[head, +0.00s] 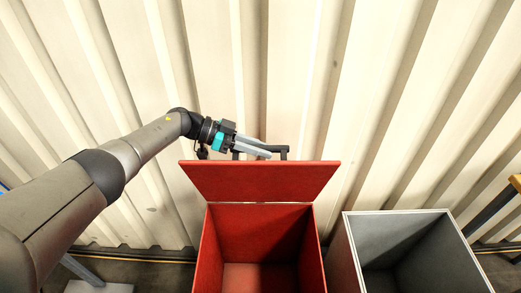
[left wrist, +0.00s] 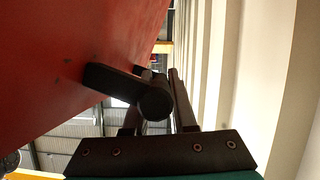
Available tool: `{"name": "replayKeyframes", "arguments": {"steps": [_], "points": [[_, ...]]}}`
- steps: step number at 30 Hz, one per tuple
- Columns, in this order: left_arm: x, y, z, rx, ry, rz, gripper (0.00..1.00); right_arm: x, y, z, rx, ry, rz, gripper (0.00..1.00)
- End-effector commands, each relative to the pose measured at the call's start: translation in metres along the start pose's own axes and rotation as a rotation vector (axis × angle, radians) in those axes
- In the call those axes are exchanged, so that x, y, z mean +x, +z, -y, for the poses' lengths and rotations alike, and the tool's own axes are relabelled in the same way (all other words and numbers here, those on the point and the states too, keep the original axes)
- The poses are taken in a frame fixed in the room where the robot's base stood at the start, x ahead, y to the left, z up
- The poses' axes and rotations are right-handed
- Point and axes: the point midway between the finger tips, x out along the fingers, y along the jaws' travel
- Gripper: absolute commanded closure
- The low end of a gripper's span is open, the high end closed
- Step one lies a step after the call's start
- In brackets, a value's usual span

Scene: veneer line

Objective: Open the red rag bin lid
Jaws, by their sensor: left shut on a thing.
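The red rag bin (head: 260,220) stands open at the bottom middle of the head view, and its inside looks empty. Its red lid (head: 260,182) is swung up at the back edge, with its underside facing me. A dark handle (head: 284,150) shows above the lid's top edge. My left gripper (head: 268,151) is shut on this handle behind the lid. In the left wrist view the red lid (left wrist: 75,50) fills the left side, and the black handle (left wrist: 105,78) runs between the fingers of my left gripper (left wrist: 158,92). My right gripper is not in view.
A grey open bin (head: 405,225) stands just right of the red bin, with a narrow gap between. A cream corrugated wall (head: 390,80) rises close behind the lid. A yellow and dark frame (head: 495,203) stands at the far right.

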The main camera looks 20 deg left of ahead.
Motion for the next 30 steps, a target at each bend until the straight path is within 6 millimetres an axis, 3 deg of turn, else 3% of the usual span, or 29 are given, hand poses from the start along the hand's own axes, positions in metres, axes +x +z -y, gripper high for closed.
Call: {"name": "replayKeyframes", "arguments": {"steps": [10,11,18,26,30], "points": [[0.000,0.002,0.001,0.001,-0.003,0.007,1.00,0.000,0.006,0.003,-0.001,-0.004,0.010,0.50],[0.000,0.003,0.001,0.001,-0.003,0.007,0.73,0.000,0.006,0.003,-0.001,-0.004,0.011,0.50],[0.000,0.002,0.000,0.001,-0.002,0.005,0.46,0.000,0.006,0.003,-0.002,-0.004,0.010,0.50],[-0.001,0.001,0.000,0.001,-0.001,0.003,0.45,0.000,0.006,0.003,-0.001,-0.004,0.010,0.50],[-0.011,0.001,0.001,0.001,-0.002,0.004,0.45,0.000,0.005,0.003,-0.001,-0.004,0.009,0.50]]}}
